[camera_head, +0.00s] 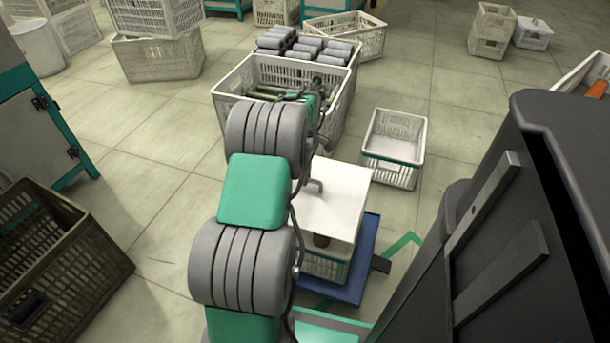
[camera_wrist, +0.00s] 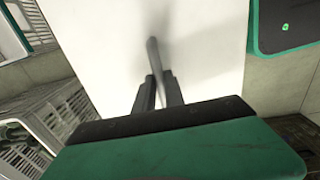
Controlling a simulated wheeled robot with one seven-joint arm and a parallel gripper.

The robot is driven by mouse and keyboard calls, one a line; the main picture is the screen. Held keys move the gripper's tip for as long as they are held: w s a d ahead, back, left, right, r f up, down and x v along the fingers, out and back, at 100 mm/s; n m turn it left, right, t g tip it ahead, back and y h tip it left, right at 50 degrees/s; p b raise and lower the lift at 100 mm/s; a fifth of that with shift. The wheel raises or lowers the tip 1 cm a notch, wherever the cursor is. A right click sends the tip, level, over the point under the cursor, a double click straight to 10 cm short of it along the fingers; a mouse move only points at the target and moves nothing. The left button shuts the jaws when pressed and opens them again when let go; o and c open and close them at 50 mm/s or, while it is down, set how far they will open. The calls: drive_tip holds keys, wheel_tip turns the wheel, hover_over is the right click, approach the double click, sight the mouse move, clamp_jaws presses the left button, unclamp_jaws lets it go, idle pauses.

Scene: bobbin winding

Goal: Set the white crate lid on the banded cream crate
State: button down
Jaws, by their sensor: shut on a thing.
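The white crate lid (camera_head: 345,195) is a flat white panel right of my arm in the head view. It fills the middle of the wrist view (camera_wrist: 95,45). My gripper (camera_wrist: 158,88) is shut on the lid's thin upright grey handle (camera_wrist: 152,52); in the head view my arm mostly hides the gripper. A cream crate (camera_head: 326,268) with a green band shows below the lid's near edge, on a blue platform (camera_head: 362,255). The lid covers most of it, and I cannot tell whether they touch.
Another pale crate with a green band (camera_head: 394,155) stands open on the floor beyond the lid. A large white crate (camera_head: 335,115) with grey bobbins is behind my arm. A brown crate (camera_head: 65,265) stands at left. The floor at far right centre is clear.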

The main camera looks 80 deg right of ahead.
wheel_tip(320, 180, down, 4)
drive_tip(key=b, duration=0.3)
drive_tip(key=shift+d+f, duration=0.1)
drive_tip(key=shift+f, duration=0.15)
drive_tip(key=shift+r, duration=0.1)
drive_tip(key=shift+s+p, duration=0.2)
drive_tip(key=shift+p, duration=0.2)
drive_tip(key=shift+f, duration=0.2)
wheel_tip(320, 180, down, 5)
drive_tip(key=shift+r+b, duration=0.1)
drive_tip(key=shift+b, duration=1)
drive_tip(key=c, duration=1.3)
unclamp_jaws()
drive_tip(key=shift+c, duration=0.2)
